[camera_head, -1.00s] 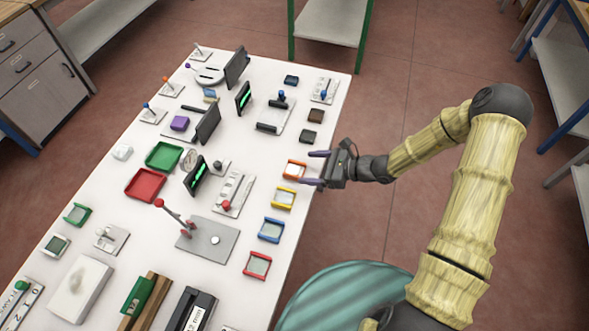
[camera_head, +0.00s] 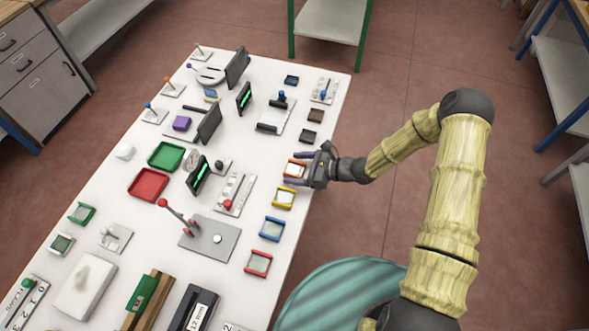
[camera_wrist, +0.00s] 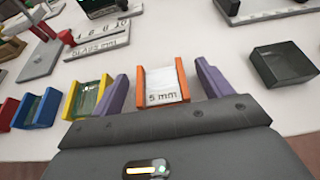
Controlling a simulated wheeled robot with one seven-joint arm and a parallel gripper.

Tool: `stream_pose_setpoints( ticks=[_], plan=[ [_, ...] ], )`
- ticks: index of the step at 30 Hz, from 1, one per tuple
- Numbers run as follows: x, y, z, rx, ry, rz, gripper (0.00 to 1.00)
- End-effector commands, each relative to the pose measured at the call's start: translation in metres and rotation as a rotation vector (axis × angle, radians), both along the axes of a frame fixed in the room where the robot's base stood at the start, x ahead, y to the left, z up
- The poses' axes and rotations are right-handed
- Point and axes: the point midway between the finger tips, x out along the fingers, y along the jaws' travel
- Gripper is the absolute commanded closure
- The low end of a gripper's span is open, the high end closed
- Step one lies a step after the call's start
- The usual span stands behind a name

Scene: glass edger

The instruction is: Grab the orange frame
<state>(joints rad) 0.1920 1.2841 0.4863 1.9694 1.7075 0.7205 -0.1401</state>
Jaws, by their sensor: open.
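The orange frame (camera_head: 294,169) lies near the right edge of the white table. In the wrist view the orange frame (camera_wrist: 142,90) has two upright sides and holds a pale piece marked "5 mm". My gripper (camera_head: 298,169) is open, with its purple fingers on either side of the orange frame. In the wrist view my gripper (camera_wrist: 163,88) has one finger between the orange and yellow frames and the other on the right of the orange frame. I cannot tell whether the fingers touch it.
A yellow frame (camera_head: 283,198) sits close beside the orange one, with a blue frame (camera_head: 272,228) and a red frame (camera_head: 258,263) further along the edge. A dark block (camera_wrist: 283,64) stands to the right in the wrist view. A slotted gauge plate (camera_head: 234,194) lies inward.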

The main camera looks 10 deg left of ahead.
Motion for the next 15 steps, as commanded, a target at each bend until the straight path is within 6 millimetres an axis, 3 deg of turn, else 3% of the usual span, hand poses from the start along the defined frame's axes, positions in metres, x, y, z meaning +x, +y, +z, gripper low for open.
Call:
stream_pose_setpoints(
  ticks=[3,10,15],
  plan=[
    [0.0,-0.0001,0.0001,0.0,0.0,0.0,0.26],
    [0.0,-0.0001,0.0003,0.0,0.0,0.0,0.71],
    [0.0001,0.0,0.0005,0.001,0.0,0.0,0.72]
  ],
)
